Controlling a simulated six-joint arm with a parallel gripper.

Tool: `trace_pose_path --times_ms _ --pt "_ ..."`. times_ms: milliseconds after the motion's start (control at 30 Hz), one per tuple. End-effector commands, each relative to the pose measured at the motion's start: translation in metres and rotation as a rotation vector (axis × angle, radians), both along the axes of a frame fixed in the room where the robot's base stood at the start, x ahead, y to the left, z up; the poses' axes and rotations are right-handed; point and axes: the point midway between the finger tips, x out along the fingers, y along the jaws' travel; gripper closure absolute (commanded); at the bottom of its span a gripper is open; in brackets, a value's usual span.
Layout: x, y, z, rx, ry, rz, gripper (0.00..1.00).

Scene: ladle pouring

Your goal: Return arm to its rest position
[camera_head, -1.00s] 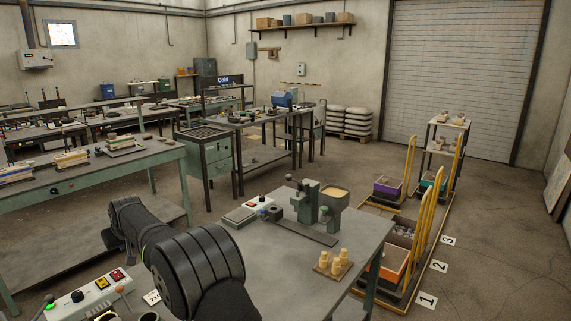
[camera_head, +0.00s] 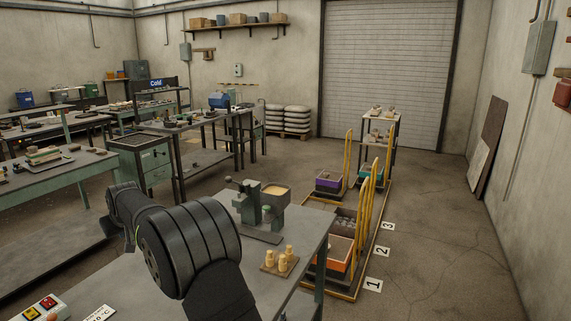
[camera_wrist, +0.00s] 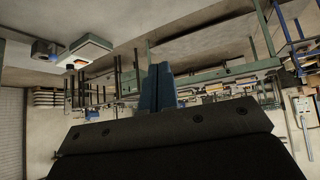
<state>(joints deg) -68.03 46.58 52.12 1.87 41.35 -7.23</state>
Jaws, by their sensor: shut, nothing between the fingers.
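My arm, in black ribbed links, fills the lower left middle of the head view and reaches over the near grey bench (camera_head: 225,283). Its gripper end does not show there. In the wrist view my gripper (camera_wrist: 157,90) shows as two blue fingers side by side, closed together above the dark wrist body, with nothing between them. The wrist view looks upside down, with bench legs pointing up. The fingers stand clear of the things around them, with distant benches behind.
A green press (camera_head: 269,203) and a wooden block with pale pegs (camera_head: 281,262) stand on the near bench. A red-and-yellow button panel (camera_head: 40,305) is at lower left. Right of the bench are an orange bin (camera_head: 335,255) and yellow rails (camera_head: 366,210). Open floor lies farther right.

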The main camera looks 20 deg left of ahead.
Motion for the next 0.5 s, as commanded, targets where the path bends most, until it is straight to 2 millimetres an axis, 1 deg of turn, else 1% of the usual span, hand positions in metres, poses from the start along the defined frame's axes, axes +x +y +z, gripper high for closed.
trace_pose_path --times_ms 33,100,500 --pt "0.009 -0.006 0.003 0.002 -0.003 -0.012 1.00" --pt "0.021 -0.014 0.006 0.003 -0.006 -0.029 1.00" --pt "0.081 -0.064 0.021 0.007 -0.023 -0.118 1.00"
